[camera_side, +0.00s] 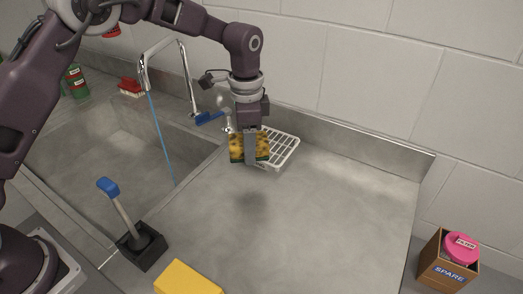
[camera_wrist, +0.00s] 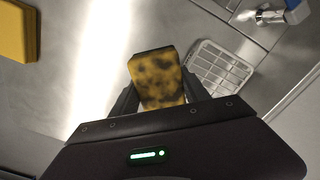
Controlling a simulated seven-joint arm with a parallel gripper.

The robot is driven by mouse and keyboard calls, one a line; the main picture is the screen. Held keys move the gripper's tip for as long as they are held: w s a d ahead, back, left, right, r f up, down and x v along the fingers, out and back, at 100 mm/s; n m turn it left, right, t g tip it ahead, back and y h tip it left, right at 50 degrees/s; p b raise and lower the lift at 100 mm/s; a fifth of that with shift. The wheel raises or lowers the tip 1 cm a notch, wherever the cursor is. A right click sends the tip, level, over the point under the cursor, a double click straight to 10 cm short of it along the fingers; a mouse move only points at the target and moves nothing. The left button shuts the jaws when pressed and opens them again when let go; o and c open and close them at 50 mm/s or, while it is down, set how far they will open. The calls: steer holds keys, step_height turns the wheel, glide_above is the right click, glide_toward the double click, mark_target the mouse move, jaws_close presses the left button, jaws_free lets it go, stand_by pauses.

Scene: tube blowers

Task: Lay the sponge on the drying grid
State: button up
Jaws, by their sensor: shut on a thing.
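The sponge (camera_side: 236,148) is yellow with dark blotches and a dark green edge. My gripper (camera_side: 250,160) is shut on it and holds it above the counter, as its shadow on the metal below shows. The sponge also shows between the fingers in the wrist view (camera_wrist: 158,80). The drying grid (camera_side: 285,148) is a white wire rack at the back of the counter, partly hidden behind my gripper and the sponge in the side view. In the wrist view the grid (camera_wrist: 218,66) lies to the right of the sponge, and the sponge is not over most of it.
A sink (camera_side: 110,150) with a running tap (camera_side: 165,55) is at the left. A blue-handled lever (camera_side: 122,210) stands at the sink's front corner. A yellow block (camera_side: 187,279) lies at the front edge. A box marked SPARE (camera_side: 448,268) is at the right. The middle counter is clear.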

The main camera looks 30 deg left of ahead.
steer(key=w+a+r+m, duration=0.1)
steer(key=w+a+m, duration=0.1)
steer(key=w+m, duration=0.6)
steer(key=f, duration=0.3)
steer(key=w+f, duration=0.1)
steer(key=f, duration=0.3)
steer(key=shift+w+d, duration=0.2)
steer(key=shift+f, duration=0.15)
steer(key=o, duration=1.4)
steer(key=shift+o, duration=0.3)
